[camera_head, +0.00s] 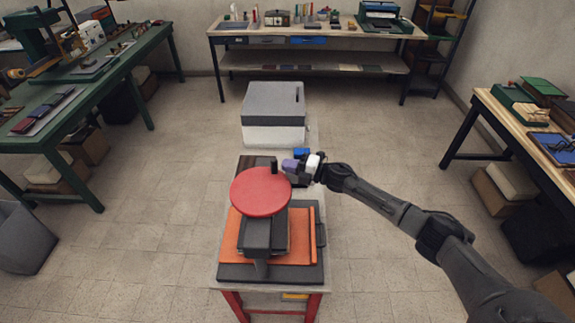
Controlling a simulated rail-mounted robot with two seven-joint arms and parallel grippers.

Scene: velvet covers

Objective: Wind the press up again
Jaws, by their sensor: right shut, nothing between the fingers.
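The press (264,240) stands on a bench in front of me, with a round red wheel (261,194) on top. A short dark upright knob (275,166) shows at the wheel's far edge. Dark plates lie under the press, with an orange board (293,238) between them. My right gripper (287,166) is shut and empty, just right of the knob and by the wheel's far right edge. Whether it touches the knob I cannot tell. My left gripper is not in view.
A grey and white box (273,114) stands behind the press. A small blue item (301,153) lies beyond my right gripper. A green workbench (120,62) is at the left, a wooden table (525,125) at the right and a long bench (318,31) at the back. The floor between is clear.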

